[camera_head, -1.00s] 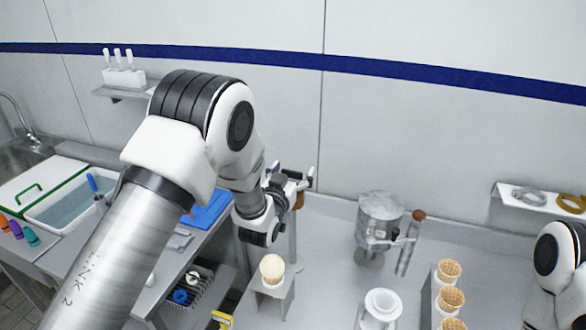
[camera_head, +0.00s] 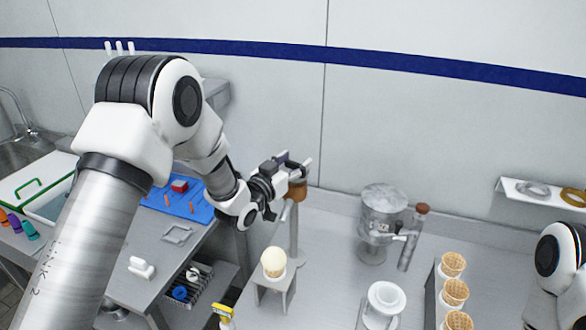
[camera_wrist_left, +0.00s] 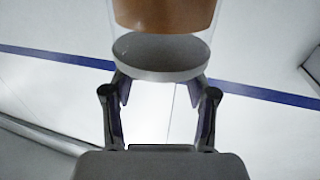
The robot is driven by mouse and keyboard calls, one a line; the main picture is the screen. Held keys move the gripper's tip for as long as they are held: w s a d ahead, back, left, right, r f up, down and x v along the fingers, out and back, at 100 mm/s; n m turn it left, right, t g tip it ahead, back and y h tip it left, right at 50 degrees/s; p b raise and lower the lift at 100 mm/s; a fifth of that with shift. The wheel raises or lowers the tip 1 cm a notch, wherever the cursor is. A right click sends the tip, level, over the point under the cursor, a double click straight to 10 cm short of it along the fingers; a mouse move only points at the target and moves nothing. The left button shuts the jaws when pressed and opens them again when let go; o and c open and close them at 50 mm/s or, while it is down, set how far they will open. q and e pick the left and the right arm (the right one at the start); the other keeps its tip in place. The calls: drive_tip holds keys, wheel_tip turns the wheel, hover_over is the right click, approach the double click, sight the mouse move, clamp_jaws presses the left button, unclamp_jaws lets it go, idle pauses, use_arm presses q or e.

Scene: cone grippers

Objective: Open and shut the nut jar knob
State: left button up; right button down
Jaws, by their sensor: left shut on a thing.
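The nut jar (camera_head: 298,190) shows brown contents and stands at the top of a metal post at the back of the counter. In the left wrist view the jar (camera_wrist_left: 163,14) is at the top, with a pale grey round knob or base disc (camera_wrist_left: 160,56) under it. My left gripper (camera_head: 292,168) is at the jar, partly covering it in the head view. In the wrist view its fingers (camera_wrist_left: 160,88) sit on either side of the disc, shut on it. The exact finger contact is partly hidden. My right gripper is out of view.
A scoop-topped cone (camera_head: 273,262) stands in a small holder in front of the post. A metal canister machine (camera_head: 383,212) stands to the right. Several empty cones (camera_head: 454,292) stand in a rack. A blue board (camera_head: 178,200) lies on the left table.

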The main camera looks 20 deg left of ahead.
use_arm(q)
drive_tip(key=m+g+h, duration=0.1)
drive_tip(key=h, duration=0.1)
drive_tip(key=m+h+b, duration=0.1)
drive_tip(key=h, duration=0.1)
drive_tip(key=shift+a+f+m+g, duration=0.1)
drive_tip(key=shift+f+m+g, duration=0.1)
drive_tip(key=shift+m+g, duration=0.2)
drive_tip(key=m+g+h+b, duration=0.1)
drive_tip(key=m+g+h, duration=0.4)
drive_tip(key=h, duration=0.1)
drive_tip(key=shift+w+g, duration=0.1)
drive_tip(key=shift+g, duration=0.3)
drive_tip(key=m+g+h+b, duration=0.1)
drive_tip(key=m+g+h, duration=0.1)
drive_tip(key=m+g, duration=0.1)
drive_tip(key=shift+f+g, duration=0.15)
drive_tip(key=shift+g, duration=0.15)
drive_tip(key=shift+m+g+h+b, duration=0.4)
drive_tip(key=shift+m+g+b, duration=0.3)
drive_tip(key=shift+m+g, duration=0.8)
drive_tip(key=shift+g, duration=0.7)
drive_tip(key=o, duration=0.9)
drive_tip(key=shift+o, duration=1.3)
drive_tip(key=shift+d, duration=0.2)
drive_tip(key=shift+w+d, duration=0.1)
